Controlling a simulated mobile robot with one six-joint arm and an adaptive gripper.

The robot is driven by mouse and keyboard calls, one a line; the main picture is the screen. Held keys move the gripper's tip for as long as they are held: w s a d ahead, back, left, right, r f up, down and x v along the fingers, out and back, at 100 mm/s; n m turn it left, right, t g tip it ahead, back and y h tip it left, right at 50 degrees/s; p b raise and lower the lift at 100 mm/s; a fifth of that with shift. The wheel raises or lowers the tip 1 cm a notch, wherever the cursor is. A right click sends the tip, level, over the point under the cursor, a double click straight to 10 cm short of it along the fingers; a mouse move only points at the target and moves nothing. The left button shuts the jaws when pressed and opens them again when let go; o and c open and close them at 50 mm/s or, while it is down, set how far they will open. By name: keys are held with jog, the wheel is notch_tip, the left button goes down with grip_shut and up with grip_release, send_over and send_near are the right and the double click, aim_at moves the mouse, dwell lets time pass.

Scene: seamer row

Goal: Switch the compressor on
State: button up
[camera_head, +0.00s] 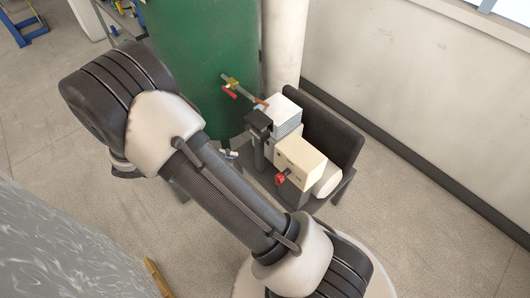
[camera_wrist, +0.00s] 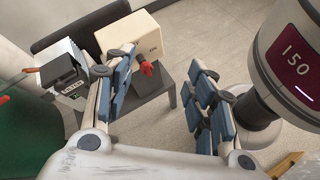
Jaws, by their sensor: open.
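The compressor stands on a low dark bench by the wall. Its cream switch box (camera_head: 301,158) carries a red knob (camera_head: 280,179) on the front. In the wrist view the cream box (camera_wrist: 130,34) is at the top, and the red knob (camera_wrist: 147,68) shows just beside the left fingertip. My gripper (camera_wrist: 159,62) is open with nothing held, its blue-padded fingers pointing towards the box. The knob appears between the fingers in the picture, closer to the left one; whether it is touched I cannot tell. In the head view my gripper is not clearly visible behind the arm.
A white finned block (camera_head: 283,116) and a black-topped filter unit (camera_wrist: 62,72) stand beside the box. A green tank (camera_head: 200,55) with a red-handled valve (camera_head: 230,92) is left of them. The wall (camera_head: 410,80) is behind; open floor (camera_head: 430,245) lies to the right.

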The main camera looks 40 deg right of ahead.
notch_tip(320, 180, down, 12)
jog(key=n+t+h, duration=0.2)
jog(key=n+h, duration=0.2)
jog(key=n+t+h, duration=0.3)
jog(key=n+t, duration=0.1)
jog(key=n, duration=0.1)
send_near(277, 179)
jog(key=d, duration=0.3)
jog(key=w+d+b, duration=0.1)
jog(key=d, duration=0.7)
jog(key=shift+w+d, duration=0.15)
jog(key=shift+w, duration=0.05)
jog(key=shift+g, duration=0.3)
jog(key=c, duration=1.1)
jog(key=shift+o, duration=0.2)
